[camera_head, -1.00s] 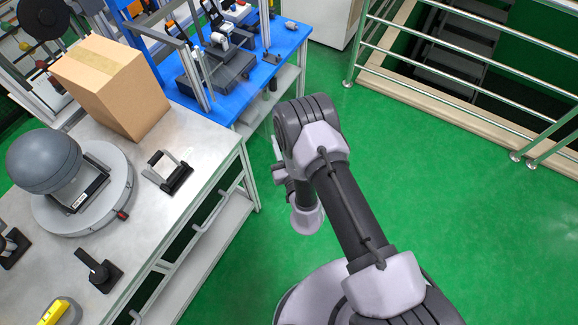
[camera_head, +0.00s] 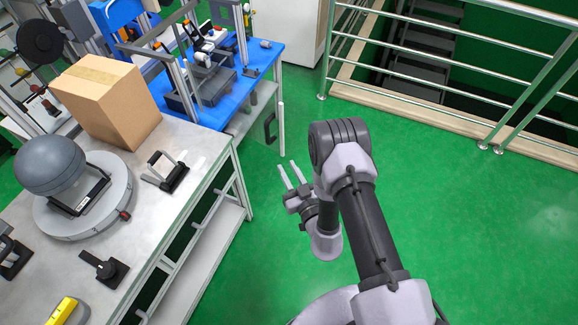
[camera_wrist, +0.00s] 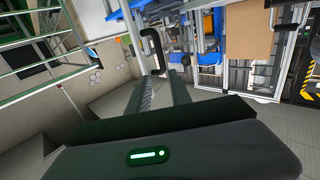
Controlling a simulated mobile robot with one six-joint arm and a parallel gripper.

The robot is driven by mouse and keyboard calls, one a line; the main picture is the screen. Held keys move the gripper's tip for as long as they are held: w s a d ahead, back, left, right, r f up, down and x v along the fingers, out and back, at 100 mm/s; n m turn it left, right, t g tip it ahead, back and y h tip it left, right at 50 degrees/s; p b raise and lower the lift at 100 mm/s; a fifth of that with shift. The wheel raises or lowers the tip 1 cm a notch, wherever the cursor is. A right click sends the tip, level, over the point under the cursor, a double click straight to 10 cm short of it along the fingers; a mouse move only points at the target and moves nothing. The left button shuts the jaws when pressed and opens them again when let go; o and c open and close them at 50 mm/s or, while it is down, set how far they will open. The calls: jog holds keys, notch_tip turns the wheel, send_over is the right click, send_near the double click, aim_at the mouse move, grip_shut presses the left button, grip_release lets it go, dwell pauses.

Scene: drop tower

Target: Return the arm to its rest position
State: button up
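My grey arm reaches up from the bottom right of the head view and bends down at its elbow. My gripper (camera_head: 288,165) hangs left of the elbow, over the green floor and right of the metal workbench (camera_head: 207,160). Its two fingers are apart with nothing between them. In the wrist view the fingers of my gripper (camera_wrist: 160,74) also stand apart and empty.
A cardboard box (camera_head: 110,100) and a grey sphere on a round base (camera_head: 50,165) stand on the workbench. A blue table (camera_head: 262,60) is behind it. A black handle (camera_head: 270,128) stands near a pale upright bar (camera_head: 282,125). Railings (camera_head: 450,75) are at the right; green floor is clear.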

jog(key=s+a+r+n+g+y, duration=0.1)
jog(key=a+r+n+g+y, duration=0.25)
jog(key=r+n, duration=0.45)
jog(key=s+a+r+n+g+y, duration=0.1)
jog(key=a+r+n+g+y, duration=0.1)
jog(key=a+r+n+y, duration=0.6)
jog(key=s+d+r+n+g+h, duration=0.1)
jog(key=s+r+n+g+h, duration=0.2)
jog(key=s+r+n+g, duration=1.05)
jog(key=s+d+n+t+h+b, duration=0.1)
jog(key=s+d+n+h, duration=0.7)
jog(key=n, duration=1)
jog(key=s+d+r+n+t+h, duration=0.1)
jog(key=d+n+t+h, duration=0.6)
jog(key=d+n, duration=0.7)
jog(key=d+r+t, duration=0.1)
jog(key=d, duration=0.2)
jog(key=shift+s+d, duration=0.15)
jog(key=shift+s, duration=0.2)
